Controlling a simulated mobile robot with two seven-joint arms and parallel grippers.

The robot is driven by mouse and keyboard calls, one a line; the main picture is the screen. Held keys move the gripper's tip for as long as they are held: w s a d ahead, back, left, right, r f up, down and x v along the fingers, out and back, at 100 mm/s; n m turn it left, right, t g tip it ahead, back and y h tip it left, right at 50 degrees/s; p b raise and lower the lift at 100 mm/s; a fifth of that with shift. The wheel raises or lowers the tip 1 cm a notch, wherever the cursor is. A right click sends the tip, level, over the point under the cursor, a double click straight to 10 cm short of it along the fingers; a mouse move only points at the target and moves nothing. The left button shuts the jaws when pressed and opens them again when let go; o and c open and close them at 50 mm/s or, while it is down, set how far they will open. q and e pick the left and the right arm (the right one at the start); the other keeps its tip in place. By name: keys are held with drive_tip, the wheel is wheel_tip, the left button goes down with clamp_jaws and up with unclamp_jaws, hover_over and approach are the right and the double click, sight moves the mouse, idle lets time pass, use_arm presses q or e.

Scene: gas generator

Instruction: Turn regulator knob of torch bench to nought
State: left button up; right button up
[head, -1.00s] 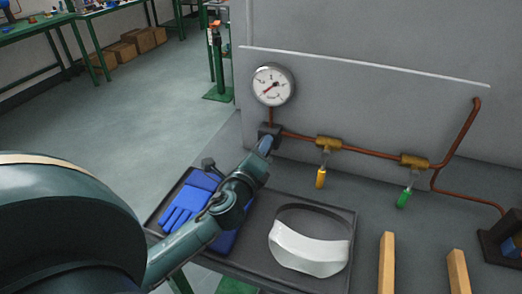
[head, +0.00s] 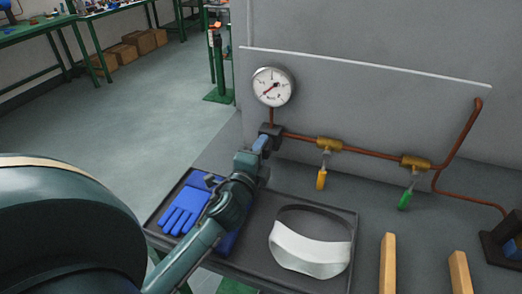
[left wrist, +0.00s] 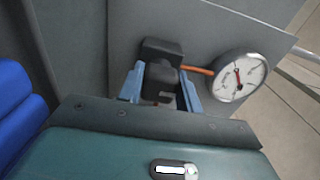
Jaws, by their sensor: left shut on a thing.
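The regulator knob (left wrist: 161,82) is a dark block below the gauge in the left wrist view, between the two blue fingers of my left gripper (left wrist: 162,88). In the head view the regulator body (head: 272,130) sits at the left end of the copper pipe, and my left gripper (head: 262,142) reaches it from below and is shut on the knob. The fingers hide part of the knob, and its turn angle cannot be read. The round white gauge (head: 272,87) with a red needle is above; it also shows in the left wrist view (left wrist: 238,76). My right gripper is not in view.
A dark tray (head: 345,213) holds blue gloves (head: 183,208) and a white visor (head: 309,250). A yellow-handled valve (head: 322,178) and a green-handled valve (head: 406,199) hang from the pipe to the right. Wooden blocks (head: 388,265) stand at lower right.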

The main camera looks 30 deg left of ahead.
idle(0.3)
use_arm(q)
drive_tip(key=o, duration=1)
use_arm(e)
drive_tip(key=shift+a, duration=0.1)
use_arm(q)
drive_tip(key=b+v, duration=0.2)
drive_tip(key=v, duration=0.9)
drive_tip(key=shift+s+d+f, duration=0.15)
drive_tip(key=shift+s, duration=0.25)
drive_tip(key=shift+s+d, duration=0.15)
drive_tip(key=shift+s, duration=0.45)
drive_tip(key=shift+s+r, duration=0.1)
drive_tip(key=shift+r, duration=0.1)
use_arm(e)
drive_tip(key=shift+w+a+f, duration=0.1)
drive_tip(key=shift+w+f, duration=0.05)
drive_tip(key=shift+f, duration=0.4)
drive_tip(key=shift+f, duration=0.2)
